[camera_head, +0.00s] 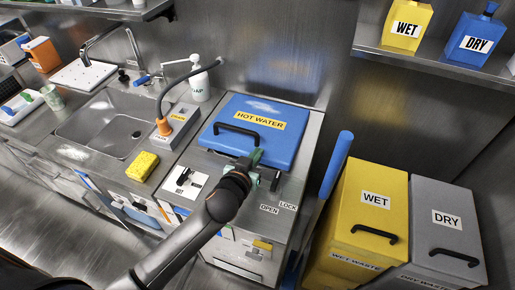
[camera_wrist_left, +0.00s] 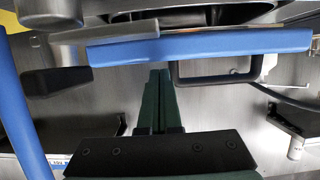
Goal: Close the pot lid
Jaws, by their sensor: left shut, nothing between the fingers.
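The blue pot lid (camera_head: 262,132), labelled HOT WATER, lies over the steel hot-water unit. It has a black bar handle (camera_head: 236,132) near its front left. In the left wrist view the lid (camera_wrist_left: 200,45) shows nearly edge-on as a blue strip, with its handle (camera_wrist_left: 215,79) beside the fingers. I cannot tell whether the lid sits fully flush. My left gripper (camera_head: 255,157) is at the lid's front edge, shut and empty; its green fingers (camera_wrist_left: 159,97) are together in the wrist view. A black latch lever (camera_head: 275,181) stands just right of it. My right gripper is not in view.
A sink (camera_head: 105,122), yellow sponge (camera_head: 142,167) and soap bottle (camera_head: 199,84) are at left. A blue upright bar (camera_head: 336,163) and the yellow WET bin (camera_head: 365,220) and grey DRY bin (camera_head: 447,240) stand at right.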

